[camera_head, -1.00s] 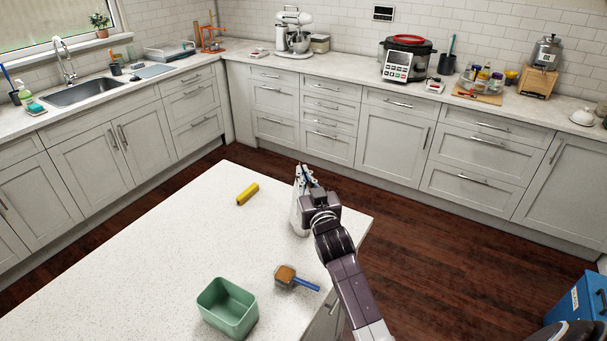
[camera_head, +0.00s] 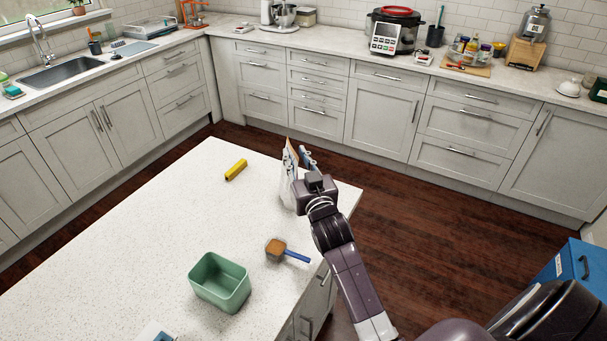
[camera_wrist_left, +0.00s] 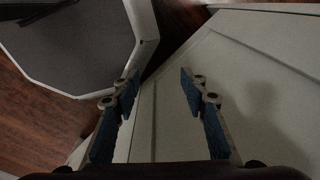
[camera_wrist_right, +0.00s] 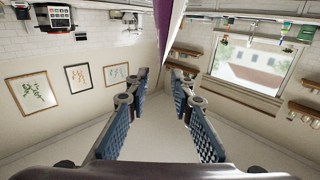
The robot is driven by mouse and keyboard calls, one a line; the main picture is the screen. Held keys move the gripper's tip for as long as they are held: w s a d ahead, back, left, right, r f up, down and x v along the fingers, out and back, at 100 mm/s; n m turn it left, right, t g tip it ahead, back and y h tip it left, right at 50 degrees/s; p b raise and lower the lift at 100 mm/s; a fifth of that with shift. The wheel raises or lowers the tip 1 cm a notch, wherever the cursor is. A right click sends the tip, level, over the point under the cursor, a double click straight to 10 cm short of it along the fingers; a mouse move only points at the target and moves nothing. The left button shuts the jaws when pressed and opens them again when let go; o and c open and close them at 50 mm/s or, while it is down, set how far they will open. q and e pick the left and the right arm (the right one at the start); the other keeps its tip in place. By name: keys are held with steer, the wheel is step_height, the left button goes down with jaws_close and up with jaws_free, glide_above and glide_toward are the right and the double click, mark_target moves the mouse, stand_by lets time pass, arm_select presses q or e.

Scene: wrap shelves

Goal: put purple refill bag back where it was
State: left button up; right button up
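In the head view the bag (camera_head: 287,190) shows as a pale, whitish upright shape on the island top, partly hidden by my right gripper (camera_head: 299,156). In the right wrist view its purple edge (camera_wrist_right: 171,18) comes down from the top, narrowing toward the space between my right fingertips (camera_wrist_right: 160,76). Those fingers are parted around the thin edge, with a small gap showing at its sides. My left gripper (camera_wrist_left: 158,82) is open and empty in the left wrist view, low beside a pale cabinet front.
The island's right edge is close to the bag. A blue box (camera_head: 570,275) stands at the right.

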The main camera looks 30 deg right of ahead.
steer(key=b+v, duration=0.1)
steer(key=v, duration=0.6)
steer(key=shift+s, duration=0.25)
